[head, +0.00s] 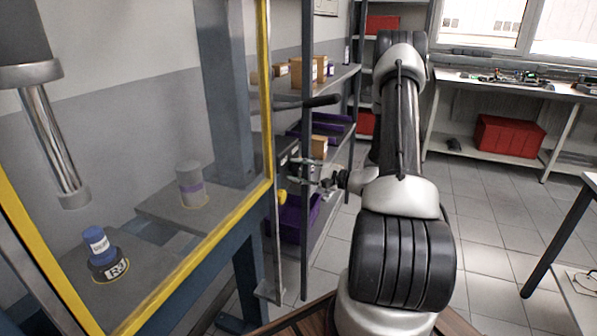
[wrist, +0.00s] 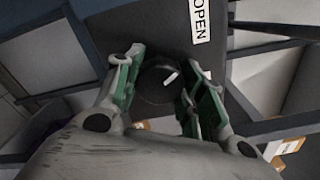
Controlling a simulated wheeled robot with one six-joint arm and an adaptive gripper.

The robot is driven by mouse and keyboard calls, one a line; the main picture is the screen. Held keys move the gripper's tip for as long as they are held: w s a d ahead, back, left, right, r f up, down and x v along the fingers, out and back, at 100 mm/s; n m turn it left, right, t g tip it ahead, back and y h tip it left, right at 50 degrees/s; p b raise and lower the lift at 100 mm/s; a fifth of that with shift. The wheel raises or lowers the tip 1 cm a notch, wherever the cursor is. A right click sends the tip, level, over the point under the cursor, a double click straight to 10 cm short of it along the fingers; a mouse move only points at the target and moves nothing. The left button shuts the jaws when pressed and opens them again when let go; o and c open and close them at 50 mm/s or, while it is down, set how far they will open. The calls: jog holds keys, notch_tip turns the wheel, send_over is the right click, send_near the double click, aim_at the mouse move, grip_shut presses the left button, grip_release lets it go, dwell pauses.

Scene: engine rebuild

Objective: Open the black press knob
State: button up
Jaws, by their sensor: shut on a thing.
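The black press knob (wrist: 156,82) is round and carries a white mark on its face, which points toward the upper right. It sits on a dark panel below a white OPEN label (wrist: 200,20) in the wrist view. My gripper (wrist: 160,92) has its fingers on either side of the knob and is shut on it. In the head view my gripper (head: 318,172) reaches left to the side of the press, beside its yellow-edged guard. The knob cannot be made out in the head view.
The press guard (head: 268,90) stands at the left, with a blue-capped part (head: 97,242) and a grey cylinder (head: 191,184) behind it. A dark lever (head: 322,100) juts out above my gripper. Shelves with cartons and purple bins (head: 290,220) stand behind. Open floor lies to the right.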

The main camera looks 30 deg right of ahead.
jog(key=o, duration=1)
jog(key=shift+o, duration=0.2)
jog(key=v, duration=1.2)
